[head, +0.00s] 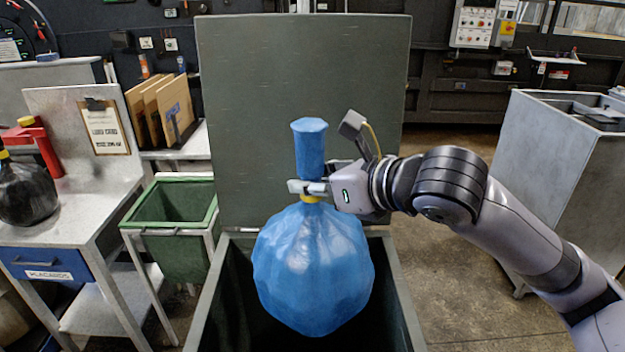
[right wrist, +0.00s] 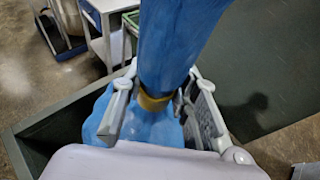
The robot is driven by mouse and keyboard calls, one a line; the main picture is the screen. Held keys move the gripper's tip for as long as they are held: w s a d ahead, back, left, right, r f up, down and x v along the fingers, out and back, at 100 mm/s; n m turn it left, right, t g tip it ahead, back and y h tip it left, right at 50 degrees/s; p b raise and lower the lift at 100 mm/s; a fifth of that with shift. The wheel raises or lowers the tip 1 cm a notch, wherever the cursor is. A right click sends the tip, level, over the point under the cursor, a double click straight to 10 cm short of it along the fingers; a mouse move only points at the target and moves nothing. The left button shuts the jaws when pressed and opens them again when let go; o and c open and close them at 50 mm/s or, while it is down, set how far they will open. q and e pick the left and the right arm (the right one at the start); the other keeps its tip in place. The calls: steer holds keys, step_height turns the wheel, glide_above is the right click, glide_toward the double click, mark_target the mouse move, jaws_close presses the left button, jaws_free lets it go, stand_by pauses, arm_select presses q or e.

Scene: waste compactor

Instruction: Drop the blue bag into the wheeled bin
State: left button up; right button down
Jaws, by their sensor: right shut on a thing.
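The blue bag (head: 313,268) is a full, round sack with a gathered neck and a yellow tie. My right gripper (head: 308,188) is shut on its neck, just above the tie, and the bag hangs upright below. In the right wrist view the bag's neck (right wrist: 178,40) rises between the two fingers (right wrist: 155,105). The large dark green bin (head: 408,300) stands open, its lid (head: 300,60) raised upright behind the bag. The bag hangs over the bin's opening, its lower part in front of the dark interior; its exact depth is hard to tell. The bin's wheels are hidden. My left gripper is out of view.
A smaller green bin (head: 170,232) stands in a frame at left. A metal table (head: 60,225) beside it holds a black bag (head: 27,190) and a clipboard (head: 105,127).

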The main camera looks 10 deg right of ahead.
steer(key=shift+r, duration=0.2)
steer(key=c, duration=1.2)
jaws_free()
steer(key=shift+f, duration=0.25)
steer(key=v, duration=0.7)
steer(key=shift+s+d+r, duration=0.1)
steer(key=shift+s+r, duration=0.1)
steer(key=shift+r, duration=0.05)
